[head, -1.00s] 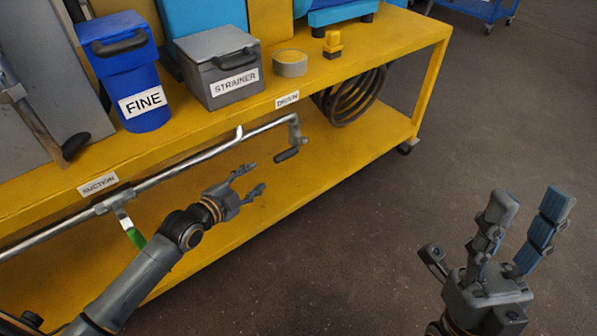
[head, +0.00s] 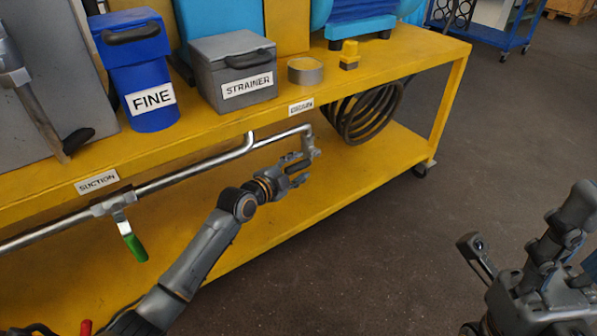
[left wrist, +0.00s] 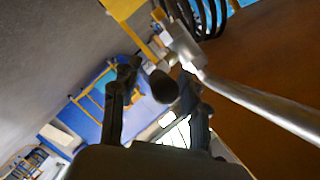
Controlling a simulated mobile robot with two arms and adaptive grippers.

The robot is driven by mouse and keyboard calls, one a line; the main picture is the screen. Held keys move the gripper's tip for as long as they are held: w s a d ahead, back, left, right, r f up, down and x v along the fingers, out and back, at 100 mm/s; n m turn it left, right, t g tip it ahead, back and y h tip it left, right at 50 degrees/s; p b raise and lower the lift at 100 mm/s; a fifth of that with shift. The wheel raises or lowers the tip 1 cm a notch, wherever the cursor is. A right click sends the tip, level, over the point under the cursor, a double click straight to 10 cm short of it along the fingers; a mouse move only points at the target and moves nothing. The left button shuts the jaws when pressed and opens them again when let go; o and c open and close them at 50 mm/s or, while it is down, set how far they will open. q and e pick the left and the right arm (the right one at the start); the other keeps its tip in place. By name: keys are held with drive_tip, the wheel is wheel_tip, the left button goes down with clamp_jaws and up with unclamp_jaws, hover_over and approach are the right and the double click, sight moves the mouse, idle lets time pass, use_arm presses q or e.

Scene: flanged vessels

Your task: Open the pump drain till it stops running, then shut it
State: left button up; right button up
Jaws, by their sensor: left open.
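The drain valve (head: 313,150) sits at the right end of the steel pipe (head: 190,178), below a label (head: 301,107) that seems to read DRAIN. Its black lever (left wrist: 163,88) points at the left wrist camera, between my left fingers. My left gripper (head: 301,170) is open around the lever, its fingers apart on either side; I cannot tell whether they touch it. In the head view the fingers partly hide the lever. My right gripper (head: 545,235) is open and empty at the right edge, partly cut off. I see no liquid running.
The yellow bench (head: 400,75) carries a blue FINE bin (head: 145,65), a grey STRAINER box (head: 235,75), a round tin (head: 305,71) and a small yellow piece (head: 349,55). A green-handled SUCTION valve (head: 133,243) hangs left. A coiled hose (head: 365,115) hangs right of the drain.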

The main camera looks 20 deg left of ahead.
use_arm(q)
drive_tip(key=shift+w+d, duration=0.1)
drive_tip(key=shift+w, duration=0.15)
clamp_jaws()
drive_tip(key=shift+f, duration=0.1)
